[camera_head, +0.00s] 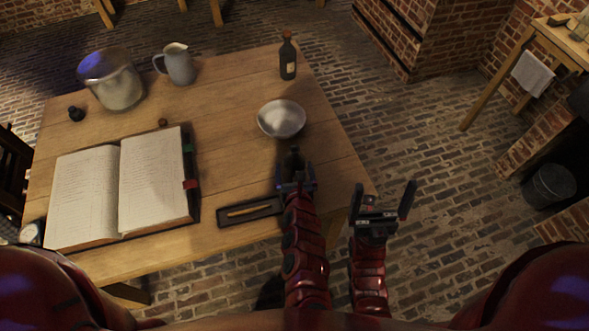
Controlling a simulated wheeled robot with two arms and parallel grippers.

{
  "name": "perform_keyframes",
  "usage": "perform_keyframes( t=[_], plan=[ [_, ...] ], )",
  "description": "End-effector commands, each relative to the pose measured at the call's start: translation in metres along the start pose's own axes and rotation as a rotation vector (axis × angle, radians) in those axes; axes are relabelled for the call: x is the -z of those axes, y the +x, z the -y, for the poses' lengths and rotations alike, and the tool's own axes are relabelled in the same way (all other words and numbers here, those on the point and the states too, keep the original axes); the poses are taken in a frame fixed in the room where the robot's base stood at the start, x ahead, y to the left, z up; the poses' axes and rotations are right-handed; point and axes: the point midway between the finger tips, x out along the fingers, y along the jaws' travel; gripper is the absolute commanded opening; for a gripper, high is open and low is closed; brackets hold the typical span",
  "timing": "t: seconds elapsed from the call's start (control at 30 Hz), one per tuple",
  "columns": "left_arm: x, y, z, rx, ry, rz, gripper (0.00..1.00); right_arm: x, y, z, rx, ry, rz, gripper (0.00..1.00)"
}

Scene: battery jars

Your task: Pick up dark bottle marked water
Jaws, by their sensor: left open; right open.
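A dark bottle (288,62) with a small pale label stands upright at the far right corner of the table. The label's writing is too small to read. My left gripper is open over the near right part of the table. My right gripper (386,200) is open and empty, past the table's right edge, with its fingers spread. Both are well short of the labelled bottle.
A pale bowl (281,119) sits between my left gripper and the labelled bottle. Brick floor lies to the right.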

Motion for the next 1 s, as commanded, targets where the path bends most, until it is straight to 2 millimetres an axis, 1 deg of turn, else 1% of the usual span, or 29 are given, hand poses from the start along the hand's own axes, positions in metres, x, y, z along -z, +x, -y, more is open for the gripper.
perform_keyframes(
  t=[0.2,0.4,0.5,0.7,0.77,0.8,0.97,1.0],
  plan=[
    [-0.001,0.026,0.003,0.002,0.008,0.006,1.0,-0.001,-0.004,0.0,0.0,0.0,0.0,1.0],
    [0.0,0.046,0.002,-0.001,0.001,0.003,1.0,-0.001,-0.006,0.0,0.0,0.0,0.0,1.0],
    [0.0,0.049,0.002,-0.002,0.001,0.001,1.0,-0.001,-0.006,0.0,0.0,0.0,0.0,1.0],
    [0.001,0.048,0.002,-0.002,0.0,0.0,1.0,-0.001,-0.005,0.0,0.0,0.0,0.0,1.0],
    [0.001,0.048,0.002,-0.002,0.0,-0.001,0.89,-0.001,-0.005,0.0,0.0,0.0,0.0,1.0],
    [0.001,0.048,0.002,-0.002,0.0,-0.001,0.82,-0.001,-0.005,0.0,0.0,0.0,0.0,1.0],
    [0.001,0.048,0.002,-0.001,0.0,-0.001,0.53,-0.001,-0.006,0.0,0.0,0.0,0.0,1.0],
    [0.001,0.048,0.002,-0.001,0.0,-0.001,0.46,-0.001,-0.006,0.0,0.0,0.0,0.0,1.0]
  ],
)
